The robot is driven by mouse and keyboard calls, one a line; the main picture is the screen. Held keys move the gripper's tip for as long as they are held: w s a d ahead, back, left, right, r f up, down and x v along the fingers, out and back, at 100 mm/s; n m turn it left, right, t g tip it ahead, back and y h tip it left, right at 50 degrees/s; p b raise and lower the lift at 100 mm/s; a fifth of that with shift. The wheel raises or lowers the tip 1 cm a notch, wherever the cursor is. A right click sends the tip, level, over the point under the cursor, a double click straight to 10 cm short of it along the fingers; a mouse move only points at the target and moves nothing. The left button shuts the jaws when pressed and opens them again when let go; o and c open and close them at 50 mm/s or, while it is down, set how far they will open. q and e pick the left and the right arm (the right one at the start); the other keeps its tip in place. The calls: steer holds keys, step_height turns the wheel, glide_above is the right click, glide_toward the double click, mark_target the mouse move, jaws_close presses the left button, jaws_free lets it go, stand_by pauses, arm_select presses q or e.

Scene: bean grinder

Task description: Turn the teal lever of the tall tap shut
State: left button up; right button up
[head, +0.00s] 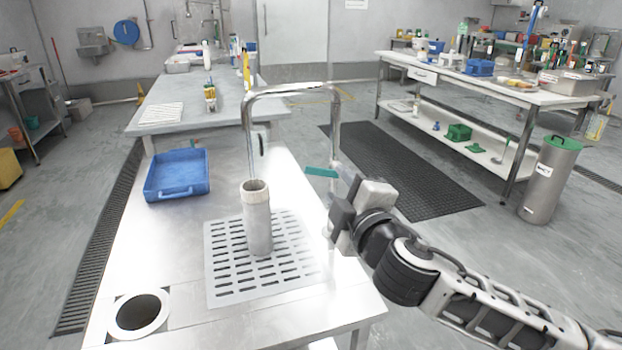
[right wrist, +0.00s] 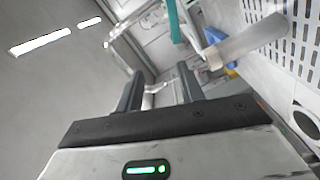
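The tall tap (head: 292,89) is a chrome arch above the metal counter. Its teal lever (head: 321,172) sticks out to the left from the right-hand post. The lever also shows as a teal strip at the top of the right wrist view (right wrist: 173,20). My right gripper (head: 343,198) is just right of and below the lever, close to the post. In the right wrist view its two dark fingers (right wrist: 158,88) are apart, with nothing clearly held. I cannot tell whether a finger touches the lever or post. My left gripper is not in view.
A tall grey cylinder (head: 257,225) stands under the spout on a slotted drain plate (head: 225,285). A thin line, perhaps water, runs down from the spout into it. A blue tray (head: 178,176) lies at left, a round hole (head: 138,313) at front left.

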mark_target(314, 172)
steer(key=f+b+x, duration=0.1)
steer(key=x, duration=0.4)
steer(key=f+b+x, duration=0.1)
steer(key=x, duration=0.4)
steer(key=f+b+x, duration=0.1)
steer(key=b+x, duration=0.1)
steer(key=x, duration=0.4)
steer(key=shift+f, duration=0.35)
steer(key=shift+s, duration=0.1)
jaws_close()
